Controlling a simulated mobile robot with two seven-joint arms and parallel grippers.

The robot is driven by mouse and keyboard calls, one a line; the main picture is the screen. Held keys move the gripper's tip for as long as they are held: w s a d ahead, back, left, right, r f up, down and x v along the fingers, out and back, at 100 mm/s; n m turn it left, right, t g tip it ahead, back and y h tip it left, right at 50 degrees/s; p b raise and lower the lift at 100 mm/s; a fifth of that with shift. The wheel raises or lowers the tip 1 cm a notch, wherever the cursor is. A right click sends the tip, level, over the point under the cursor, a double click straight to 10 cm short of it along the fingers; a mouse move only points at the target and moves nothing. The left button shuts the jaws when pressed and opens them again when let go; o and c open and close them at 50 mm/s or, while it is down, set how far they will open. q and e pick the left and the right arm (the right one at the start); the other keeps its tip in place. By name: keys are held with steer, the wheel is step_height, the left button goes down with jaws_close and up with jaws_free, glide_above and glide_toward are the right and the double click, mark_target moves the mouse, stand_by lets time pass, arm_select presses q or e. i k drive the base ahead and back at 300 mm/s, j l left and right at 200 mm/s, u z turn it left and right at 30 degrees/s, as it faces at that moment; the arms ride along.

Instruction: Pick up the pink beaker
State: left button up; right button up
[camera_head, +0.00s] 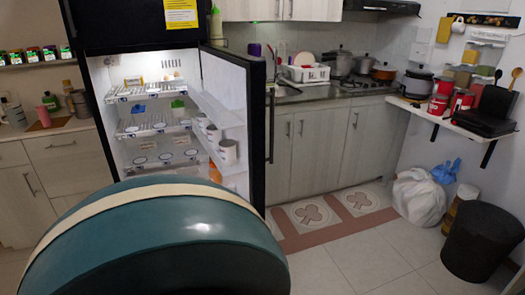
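A small pink container (42,116), which may be the pink beaker, stands on the counter at the left, beside the open fridge. It is small in the head view and its shape is hard to make out. Neither of my grippers shows in this view.
A large teal rounded object (160,240) with a cream band fills the lower left foreground. The fridge door (235,100) stands open. The left counter (70,126) also holds jars. A black bin (483,243) stands at the right. The tiled floor (350,255) is clear at the middle right.

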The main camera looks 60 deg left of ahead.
mark_target(44, 113)
steer(key=u, duration=1.35)
steer(key=i+l+u, duration=0.15)
steer(key=u, duration=0.3)
steer(key=i+l+u, duration=0.2)
steer(key=u, duration=0.25)
steer(key=i+l+u, duration=0.15)
steer(key=u, duration=0.3)
steer(key=i+l+u, duration=0.1)
steer(key=l+u, duration=0.15)
steer(key=l, duration=0.3)
steer(key=l+u, duration=0.3)
steer(key=l, duration=0.25)
steer(key=i+l, duration=0.1)
steer(key=l, duration=0.9)
steer(key=i+u, duration=0.05)
steer(key=i, duration=0.05)
